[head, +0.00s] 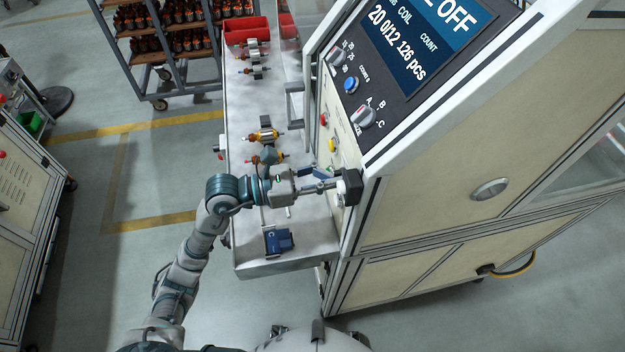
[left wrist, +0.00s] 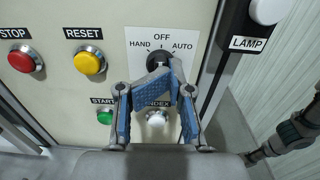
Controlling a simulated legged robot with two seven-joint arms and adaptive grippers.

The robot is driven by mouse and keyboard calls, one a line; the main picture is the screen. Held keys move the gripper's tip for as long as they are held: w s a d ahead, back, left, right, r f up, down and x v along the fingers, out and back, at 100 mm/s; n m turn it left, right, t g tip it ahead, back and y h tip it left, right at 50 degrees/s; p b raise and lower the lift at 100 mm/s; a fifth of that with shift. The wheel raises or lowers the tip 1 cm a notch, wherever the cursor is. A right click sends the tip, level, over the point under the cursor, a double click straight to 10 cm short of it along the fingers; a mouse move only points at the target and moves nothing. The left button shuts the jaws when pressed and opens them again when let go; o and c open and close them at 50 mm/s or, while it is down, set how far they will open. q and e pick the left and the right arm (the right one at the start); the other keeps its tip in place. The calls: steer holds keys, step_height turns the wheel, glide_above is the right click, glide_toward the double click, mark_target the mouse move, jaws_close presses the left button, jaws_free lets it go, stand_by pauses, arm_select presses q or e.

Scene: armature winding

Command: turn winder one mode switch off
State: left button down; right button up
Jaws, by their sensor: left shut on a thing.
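The mode switch is a dark round knob (left wrist: 161,61) on a white plate marked HAND, OFF and AUTO, in the left wrist view. My left gripper (left wrist: 161,82) reaches up to it from below, with its blue-padded fingertips closed together on the knob's lower part. The fingers hide much of the knob, so I cannot tell which mark it points to. In the head view my left gripper (head: 335,187) is at the winder's front panel, and the switch is hidden there. The winder's screen (head: 415,40) shows the word OFF in its top line. My right gripper does not show.
Red STOP (left wrist: 25,58), yellow RESET (left wrist: 89,61), green START (left wrist: 104,117) and white INDEX (left wrist: 156,119) buttons surround the switch. A lamp box (left wrist: 246,25) is to its right. The worktable (head: 260,100) holds armatures and a blue block (head: 279,241).

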arm_select(q)
steer(key=shift+d+f, duration=0.15)
steer(key=shift+f, duration=0.1)
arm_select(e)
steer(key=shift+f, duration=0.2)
arm_select(q)
steer(key=c, duration=1.2)
jaws_free()
steer(key=shift+d, duration=0.45)
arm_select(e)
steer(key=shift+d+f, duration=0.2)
arm_select(q)
steer(key=shift+w+a+r, duration=0.1)
steer(key=shift+w+a, duration=0.05)
steer(key=shift+a, duration=0.35)
